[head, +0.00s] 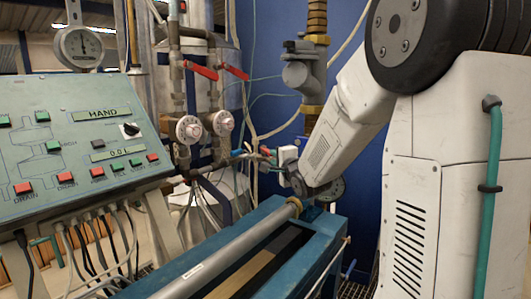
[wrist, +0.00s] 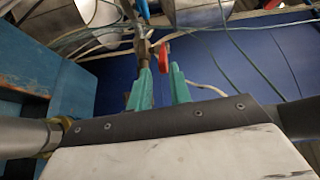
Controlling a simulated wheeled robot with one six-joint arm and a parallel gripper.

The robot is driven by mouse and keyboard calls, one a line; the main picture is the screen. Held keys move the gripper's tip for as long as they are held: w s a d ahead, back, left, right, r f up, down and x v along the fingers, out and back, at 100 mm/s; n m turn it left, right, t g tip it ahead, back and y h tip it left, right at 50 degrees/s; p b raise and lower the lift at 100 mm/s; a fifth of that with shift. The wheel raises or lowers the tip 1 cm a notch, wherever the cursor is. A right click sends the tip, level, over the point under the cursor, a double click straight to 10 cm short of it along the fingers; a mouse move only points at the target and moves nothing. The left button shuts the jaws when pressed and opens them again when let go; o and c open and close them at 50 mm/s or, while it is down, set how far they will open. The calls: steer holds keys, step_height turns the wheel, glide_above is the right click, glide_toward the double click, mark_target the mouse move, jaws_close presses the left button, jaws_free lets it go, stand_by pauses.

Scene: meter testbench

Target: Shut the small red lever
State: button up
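The small red lever (wrist: 163,56) shows in the wrist view just beyond and between my fingertips, beside a metal pipe fitting. In the head view a small red part (head: 265,150) shows near the end of my arm, probably the same lever. My gripper (wrist: 159,70) has two green fingers, spread apart with a gap between them. Nothing is clearly held; whether a fingertip touches the lever cannot be told. In the head view the gripper is small and partly hidden among hoses and pipes.
Two larger red levers (head: 200,70) (head: 237,72) sit on upright pipes above round white dials (head: 188,129). A control panel (head: 75,140) stands at left. A blue bench frame (head: 215,248) with a grey tube lies below my arm. Thin cables hang around the pipes.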

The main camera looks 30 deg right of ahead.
mark_target(267, 151)
steer(key=shift+t, duration=0.3)
steer(key=w, duration=0.2)
steer(key=w+d, duration=0.1)
steer(key=w, duration=0.5)
steer(key=shift+d+r, duration=0.1)
steer(key=shift+d, duration=0.3)
steer(key=shift+c, duration=0.3)
steer(key=shift+m, duration=0.3)
jaws_close()
